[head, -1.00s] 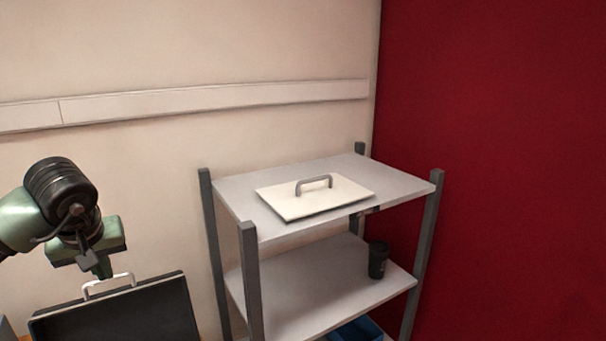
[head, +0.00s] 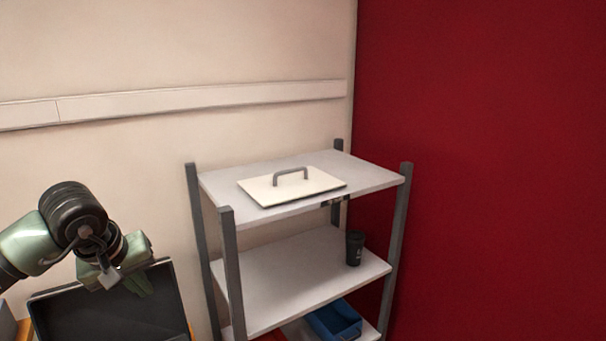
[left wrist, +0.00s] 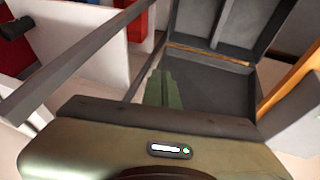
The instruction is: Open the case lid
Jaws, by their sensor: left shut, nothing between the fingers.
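The black case part (head: 110,312), a dark panel with a raised rim, stands tilted at the lower left of the head view. Its lower part is cut off by the frame. In the left wrist view the dark case (left wrist: 215,85) fills the upper right, with its rimmed inside showing. The case handle is not visible now. My right gripper is out of view.
A grey shelf rack (head: 370,175) stands right of the case. It bears a cream panel with a grey handle (head: 292,186) on top, a black cup (head: 354,248) on the middle shelf and a blue bin (head: 335,320) below. A red wall (head: 480,170) closes the right side.

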